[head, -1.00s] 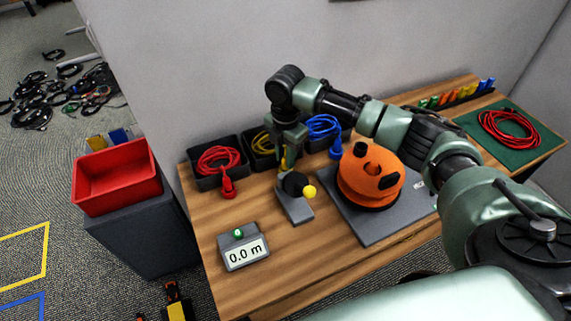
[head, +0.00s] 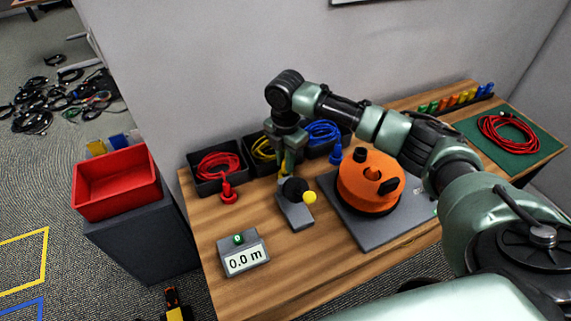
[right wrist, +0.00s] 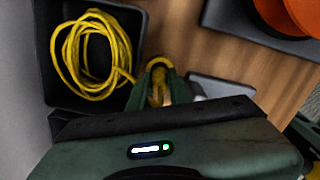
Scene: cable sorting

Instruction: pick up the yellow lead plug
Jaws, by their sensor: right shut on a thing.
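The yellow lead plug (right wrist: 157,92) is between the fingers of my right gripper (right wrist: 159,88) in the right wrist view, and the fingers are shut on it. Its yellow cable runs left into a coil (right wrist: 82,62) in a dark bin. In the head view the yellow coil (head: 263,148) lies in the middle bin. There my right gripper (head: 286,172) points down just in front of that bin, mostly hiding the plug. Whether the plug still touches the table is unclear. My left gripper is not in view.
A grey stand with a black piece and yellow knob (head: 309,197) is close by the gripper. The red plug (head: 227,193) and blue plug (head: 336,155) stand either side. An orange reel (head: 368,182), a length display (head: 243,256) and a red box (head: 117,184) are around.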

